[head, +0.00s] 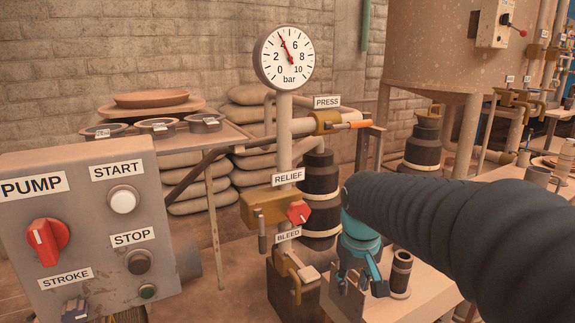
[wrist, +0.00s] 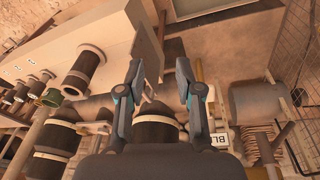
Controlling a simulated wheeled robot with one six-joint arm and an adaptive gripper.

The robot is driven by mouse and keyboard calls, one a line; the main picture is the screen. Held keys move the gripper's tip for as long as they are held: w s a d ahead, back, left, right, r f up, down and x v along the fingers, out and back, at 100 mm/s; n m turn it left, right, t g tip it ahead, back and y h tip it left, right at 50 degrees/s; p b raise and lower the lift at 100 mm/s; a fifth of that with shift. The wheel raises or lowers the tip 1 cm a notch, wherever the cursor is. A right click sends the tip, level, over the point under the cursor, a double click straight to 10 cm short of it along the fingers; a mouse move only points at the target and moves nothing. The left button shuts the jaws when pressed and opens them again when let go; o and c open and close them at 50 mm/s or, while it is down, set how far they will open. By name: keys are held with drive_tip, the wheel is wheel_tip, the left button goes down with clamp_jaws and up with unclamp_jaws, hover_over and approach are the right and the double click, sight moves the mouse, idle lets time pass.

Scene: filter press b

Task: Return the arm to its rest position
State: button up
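My arm (head: 455,225), in a dark ribbed sleeve, reaches in from the right in the head view. My teal gripper (head: 362,284) hangs from its end and points down, to the right of the relief valve (head: 270,208) and the bleed valve (head: 294,270). In the wrist view the two fingers of my gripper (wrist: 158,78) stand apart with nothing between them; it is open and empty. Below and beyond the fingers there is a dark cylinder (wrist: 155,128). Whether the fingers touch anything is not clear, but I see no contact.
The pump panel (head: 85,225) stands at the left, with a red knob. A pressure gauge (head: 287,57) rises on a pipe in the middle. The orange press lever (head: 350,125) sticks out above my gripper. A pale bench (head: 425,292) with a dark small cylinder (head: 401,270) lies beside it.

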drive_tip(key=s+d+m+t, duration=0.2)
drive_tip(key=s+t, duration=0.1)
drive_tip(key=s, duration=1.4)
drive_tip(key=shift+s+d+f, duration=0.15)
drive_tip(key=shift+s, duration=0.05)
